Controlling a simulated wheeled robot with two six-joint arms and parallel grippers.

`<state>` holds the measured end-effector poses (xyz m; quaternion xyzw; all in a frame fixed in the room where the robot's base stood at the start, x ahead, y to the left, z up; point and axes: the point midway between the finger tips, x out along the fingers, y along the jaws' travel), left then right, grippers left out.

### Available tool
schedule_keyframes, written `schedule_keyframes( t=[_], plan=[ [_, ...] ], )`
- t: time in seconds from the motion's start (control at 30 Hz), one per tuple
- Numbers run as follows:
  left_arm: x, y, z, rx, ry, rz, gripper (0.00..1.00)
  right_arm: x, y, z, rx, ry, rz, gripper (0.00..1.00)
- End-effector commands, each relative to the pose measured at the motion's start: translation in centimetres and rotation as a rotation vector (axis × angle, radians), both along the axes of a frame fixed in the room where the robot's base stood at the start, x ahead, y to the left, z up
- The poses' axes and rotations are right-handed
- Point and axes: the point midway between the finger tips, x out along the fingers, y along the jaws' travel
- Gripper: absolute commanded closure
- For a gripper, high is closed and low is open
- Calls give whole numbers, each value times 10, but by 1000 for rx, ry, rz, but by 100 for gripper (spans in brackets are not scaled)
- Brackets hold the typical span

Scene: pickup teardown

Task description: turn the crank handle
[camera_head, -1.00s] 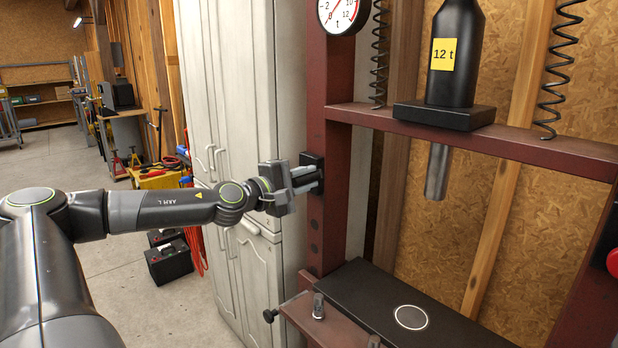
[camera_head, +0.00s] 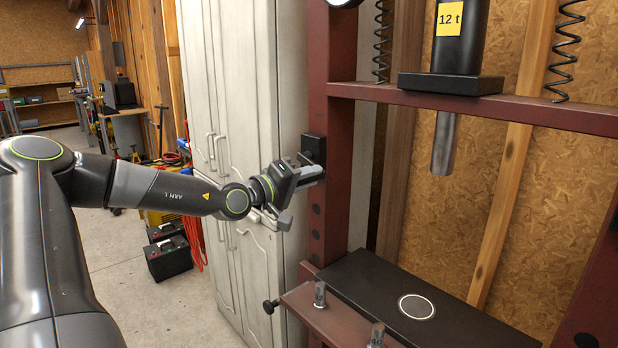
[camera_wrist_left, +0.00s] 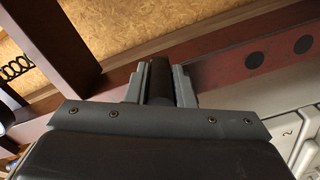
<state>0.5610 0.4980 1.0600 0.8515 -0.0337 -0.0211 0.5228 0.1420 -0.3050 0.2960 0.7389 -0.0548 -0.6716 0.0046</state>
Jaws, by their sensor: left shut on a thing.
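The black crank mount (camera_head: 313,148) is fixed to the side of the red press post. My left gripper (camera_head: 308,174) reaches it from the left, tilted, with its fingers just below the mount. In the left wrist view, the gripper's two grey fingers (camera_wrist_left: 158,88) are shut on the dark crank handle (camera_wrist_left: 158,78), which stands between them. In the head view, the fingers hide most of the handle. My right gripper is not in view.
The red press frame (camera_head: 480,105) carries a black 12 t jack (camera_head: 459,55) above a black bed plate (camera_head: 375,290). White cabinets (camera_head: 235,100) stand close behind my left arm. Black batteries (camera_head: 168,258) sit on the floor at left.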

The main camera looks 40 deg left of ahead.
Motion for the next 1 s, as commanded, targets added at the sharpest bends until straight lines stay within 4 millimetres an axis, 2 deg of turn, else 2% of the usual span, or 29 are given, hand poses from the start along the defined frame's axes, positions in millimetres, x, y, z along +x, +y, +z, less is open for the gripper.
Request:
schedule_keyframes(
  t=[0.57, 0.6, 0.73, 1.0],
  plan=[
    [0, 2, -2, 29, -2, 2, 100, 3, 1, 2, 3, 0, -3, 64],
    [0, 2, -2, 29, -2, 2, 74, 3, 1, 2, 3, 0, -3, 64],
    [0, 1, -2, 29, -2, 2, 57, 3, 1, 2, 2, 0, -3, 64],
    [0, 1, -2, 28, -3, 2, 57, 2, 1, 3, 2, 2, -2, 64]
  ],
)
